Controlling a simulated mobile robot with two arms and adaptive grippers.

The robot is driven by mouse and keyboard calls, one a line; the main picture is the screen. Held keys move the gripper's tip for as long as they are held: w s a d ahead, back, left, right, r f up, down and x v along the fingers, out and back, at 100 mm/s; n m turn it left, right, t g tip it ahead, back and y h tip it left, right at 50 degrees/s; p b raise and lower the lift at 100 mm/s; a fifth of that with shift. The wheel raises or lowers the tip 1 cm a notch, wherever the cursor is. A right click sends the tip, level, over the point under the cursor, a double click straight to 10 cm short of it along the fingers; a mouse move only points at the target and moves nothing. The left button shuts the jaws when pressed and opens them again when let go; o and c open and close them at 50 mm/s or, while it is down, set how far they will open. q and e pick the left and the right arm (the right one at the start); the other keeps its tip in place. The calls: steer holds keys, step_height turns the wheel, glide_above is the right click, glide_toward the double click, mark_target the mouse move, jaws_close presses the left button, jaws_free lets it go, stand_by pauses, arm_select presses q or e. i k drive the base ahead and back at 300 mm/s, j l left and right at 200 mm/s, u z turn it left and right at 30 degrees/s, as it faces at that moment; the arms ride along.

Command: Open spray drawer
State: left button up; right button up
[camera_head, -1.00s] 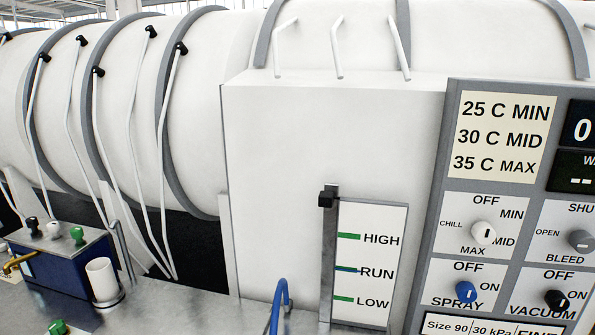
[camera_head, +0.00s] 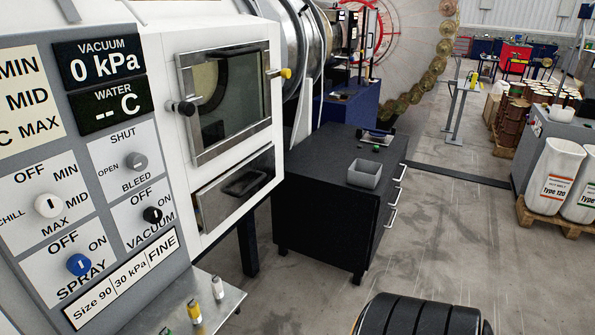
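A shallow metal-framed drawer front (camera_head: 238,187) with a dark recessed pull sits below the window of the white machine, and it looks shut. A black cabinet (camera_head: 330,195) stands to the right of the machine. It has several bar handles (camera_head: 391,217) on its right side, and its drawers look shut. No label shows which drawer is the spray drawer. The blue SPRAY knob (camera_head: 79,264) is on the grey control panel at the left. Neither of my grippers is in view.
A grey open bin (camera_head: 364,173) sits on the cabinet top. A metal ledge with small bottles (camera_head: 218,287) juts out at the lower left. Open floor (camera_head: 450,240) lies right of the cabinet. White sacks (camera_head: 555,178) stand on a pallet at the far right.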

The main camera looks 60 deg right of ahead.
mark_target(214, 202)
steer(key=z, duration=1.55)
steer(key=i+l, duration=0.2)
steer(key=i+l+u, duration=0.45)
steer(key=i+l, duration=0.15)
steer(key=l, duration=0.15)
steer(key=i+l+u, duration=0.2)
steer(key=l, duration=0.2)
